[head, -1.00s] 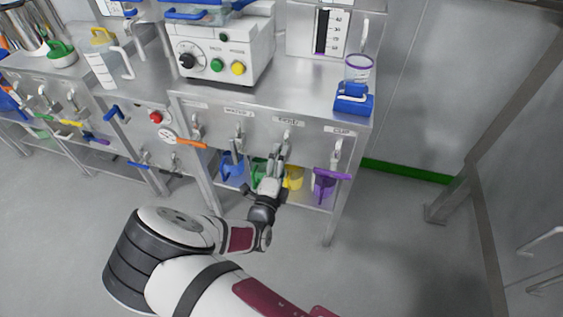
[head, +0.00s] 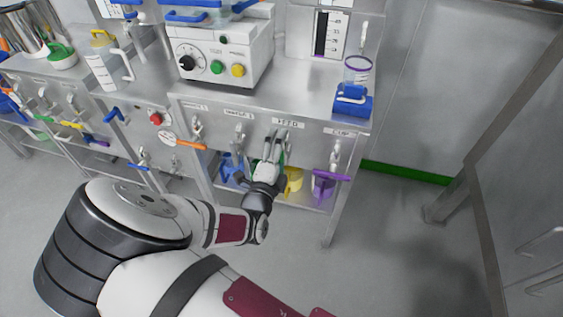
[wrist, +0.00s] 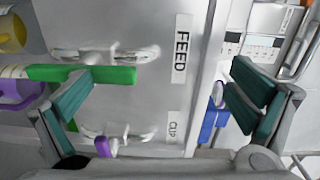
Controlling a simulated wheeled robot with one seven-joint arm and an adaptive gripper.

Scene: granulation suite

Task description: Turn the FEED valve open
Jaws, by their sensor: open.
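The FEED valve has a green lever handle (wrist: 110,74) and a metal body (wrist: 105,53) on the steel panel, beside the FEED label (wrist: 181,50) in the wrist view. The FEED label also shows in the head view (head: 288,122), where my gripper largely hides the valve below it. My gripper (head: 270,143) is open in front of the panel. In the wrist view its fingers (wrist: 160,88) are wide apart. The left finger overlaps the green handle; whether they touch I cannot tell. The right finger is over the panel's edge side, clear of the handle.
The CUP valve with its purple handle (head: 326,175) is to the right. An orange-handled valve (head: 188,144) is to the left. A yellow cup (head: 293,180) and a blue jug (head: 229,166) stand on the shelf below. A blue-based vessel (head: 352,100) stands on the worktop.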

